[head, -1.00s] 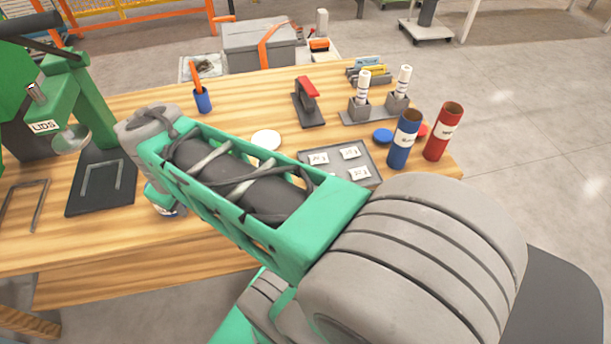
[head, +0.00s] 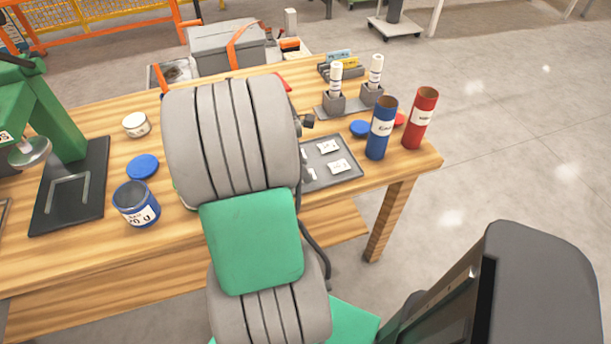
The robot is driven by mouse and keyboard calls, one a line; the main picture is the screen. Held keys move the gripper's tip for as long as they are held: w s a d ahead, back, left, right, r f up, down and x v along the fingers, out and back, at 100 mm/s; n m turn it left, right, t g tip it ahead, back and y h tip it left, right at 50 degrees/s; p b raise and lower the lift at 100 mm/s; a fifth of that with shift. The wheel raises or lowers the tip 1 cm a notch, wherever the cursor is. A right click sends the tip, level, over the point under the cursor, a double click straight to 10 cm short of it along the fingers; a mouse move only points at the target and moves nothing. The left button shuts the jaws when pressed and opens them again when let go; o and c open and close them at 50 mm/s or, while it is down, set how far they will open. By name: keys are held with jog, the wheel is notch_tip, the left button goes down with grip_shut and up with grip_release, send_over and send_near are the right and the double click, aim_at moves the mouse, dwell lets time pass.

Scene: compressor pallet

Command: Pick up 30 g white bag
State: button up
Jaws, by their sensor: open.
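A dark grey tray (head: 346,180) lies on the wooden table, right of my arm, with its left part hidden behind the arm. Small white labelled bags lie on it: one at the back (head: 329,146), one at the front right (head: 340,166), and part of one at the left (head: 311,174). Their print is too small to read, so I cannot tell which is the 30 g bag. My gripper is hidden behind my arm; a small dark part shows at the arm's right edge, but I cannot make out any fingers.
Blue (head: 381,128) and red (head: 421,118) upright tubes stand right of the tray. White-capped bottles (head: 335,78) in grey holders stand behind it. A blue labelled tin (head: 136,204), blue lid (head: 143,167), white jar (head: 136,125) and green press (head: 50,110) are at left. Grey box (head: 228,45) stands behind.

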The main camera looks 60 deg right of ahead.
jog(key=shift+x, duration=0.8)
jog(key=shift+w, duration=0.1)
grip_shut()
